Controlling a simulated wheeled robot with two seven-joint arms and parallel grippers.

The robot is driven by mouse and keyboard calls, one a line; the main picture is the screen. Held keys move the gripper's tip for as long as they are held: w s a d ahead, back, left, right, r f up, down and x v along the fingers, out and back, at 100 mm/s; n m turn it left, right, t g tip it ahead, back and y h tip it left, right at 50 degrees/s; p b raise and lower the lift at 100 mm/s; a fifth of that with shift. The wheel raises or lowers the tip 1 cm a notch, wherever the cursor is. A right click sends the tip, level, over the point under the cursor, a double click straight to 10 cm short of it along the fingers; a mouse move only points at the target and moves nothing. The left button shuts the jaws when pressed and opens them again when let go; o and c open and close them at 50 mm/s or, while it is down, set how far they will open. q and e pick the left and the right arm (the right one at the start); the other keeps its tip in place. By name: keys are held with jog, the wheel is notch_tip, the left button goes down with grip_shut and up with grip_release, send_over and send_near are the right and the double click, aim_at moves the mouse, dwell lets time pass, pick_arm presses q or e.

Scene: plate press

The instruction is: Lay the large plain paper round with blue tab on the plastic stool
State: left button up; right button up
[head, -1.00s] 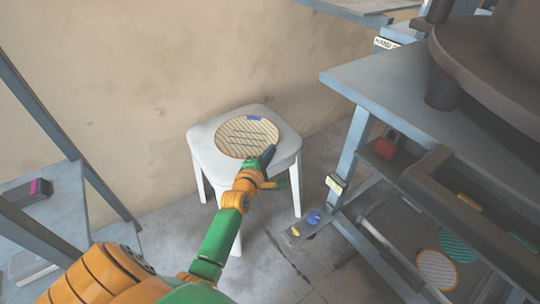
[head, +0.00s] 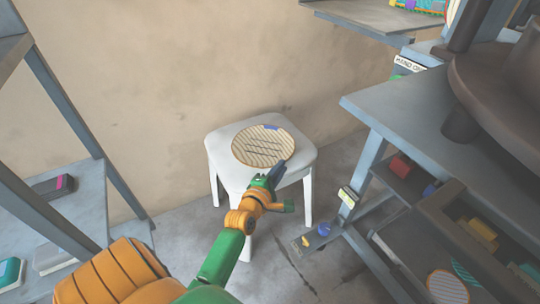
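A round with a tan-striped face, dark lines across its middle and an orange rim (head: 258,147) lies flat on the white plastic stool (head: 221,158). Its blue tab (head: 271,127) is at the far edge. My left gripper (head: 280,168) is at the near right edge of the round, over the stool's front right corner. Its dark fingertips are close to the rim, seen from behind. Whether they touch or pinch it, I cannot tell. My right gripper is not in view.
The press table (head: 385,100) stands at right. Below it are a red block (head: 400,165), a yellow block (head: 484,229) and another striped round (head: 447,287). A grey rack (head: 95,190) stands at left. Floor shows between stool and press.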

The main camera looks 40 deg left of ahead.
pick_arm(q)
jog(key=p+v, duration=0.2)
jog(key=v, duration=0.6)
jog(key=s+d+f+m+g+h, duration=0.2)
jog(key=s+d+f+m+g, duration=0.15)
jog(key=f+m, duration=0.4)
jog(key=s+d+f+m+g+h, duration=0.25)
jog(key=d+f+m, duration=0.3)
jog(key=f, duration=0.35)
jog(key=s+d+f+m+g+y, duration=0.1)
jog(key=s+f+m+g, duration=0.6)
jog(key=s+f+m, duration=0.3)
jog(key=s+m, duration=0.3)
jog(key=s, duration=0.1)
jog(key=shift+s+d+f+m, duration=0.3)
jog(key=shift+f, duration=0.1)
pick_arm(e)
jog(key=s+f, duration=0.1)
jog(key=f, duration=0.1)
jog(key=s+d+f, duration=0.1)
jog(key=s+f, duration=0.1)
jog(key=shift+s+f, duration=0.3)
pick_arm(q)
jog(key=shift+r, duration=0.1)
